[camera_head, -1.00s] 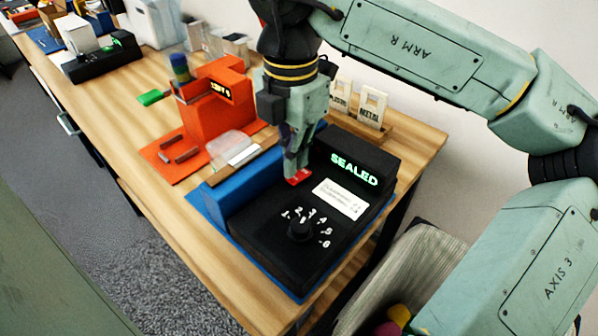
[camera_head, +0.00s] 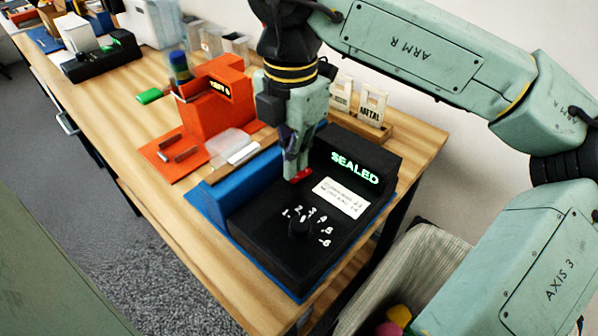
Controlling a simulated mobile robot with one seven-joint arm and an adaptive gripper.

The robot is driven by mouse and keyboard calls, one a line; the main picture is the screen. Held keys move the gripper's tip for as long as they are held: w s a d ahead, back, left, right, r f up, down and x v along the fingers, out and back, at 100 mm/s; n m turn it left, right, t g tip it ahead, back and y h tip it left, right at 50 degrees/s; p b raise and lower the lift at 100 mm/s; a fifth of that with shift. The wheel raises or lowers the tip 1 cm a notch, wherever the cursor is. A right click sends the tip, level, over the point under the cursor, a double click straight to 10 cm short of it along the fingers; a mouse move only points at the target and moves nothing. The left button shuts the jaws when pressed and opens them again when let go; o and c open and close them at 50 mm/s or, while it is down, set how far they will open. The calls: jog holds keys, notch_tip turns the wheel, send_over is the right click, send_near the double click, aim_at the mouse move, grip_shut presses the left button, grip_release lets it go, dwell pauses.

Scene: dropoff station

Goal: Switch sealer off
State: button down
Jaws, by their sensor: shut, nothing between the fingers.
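The sealer (camera_head: 270,222) is a black unit on a blue base at the near end of the wooden table. Its display (camera_head: 355,168) reads "SEALED" in green. A black dial (camera_head: 301,229) with numbered marks is on its top, and a white label (camera_head: 341,197) lies between dial and display. A red rocker switch (camera_head: 302,175) sits left of the display. My gripper (camera_head: 291,176) is shut and points down, its tip at the red switch and partly covering it. I cannot tell whether the tip touches the switch.
An orange machine (camera_head: 205,112) with a lit display stands left of the sealer. A wooden rack with white tags (camera_head: 371,108) stands behind. A bin (camera_head: 408,275) is at the right below the table. Another black unit (camera_head: 100,63) is far left.

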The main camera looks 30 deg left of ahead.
jog(key=shift+f+b, duration=0.75)
jog(key=shift+f, duration=0.1)
jog(key=shift+r, duration=0.15)
jog(key=shift+r+p, duration=2.3)
jog(key=shift+r, duration=1.15)
jog(key=shift+f, duration=0.1)
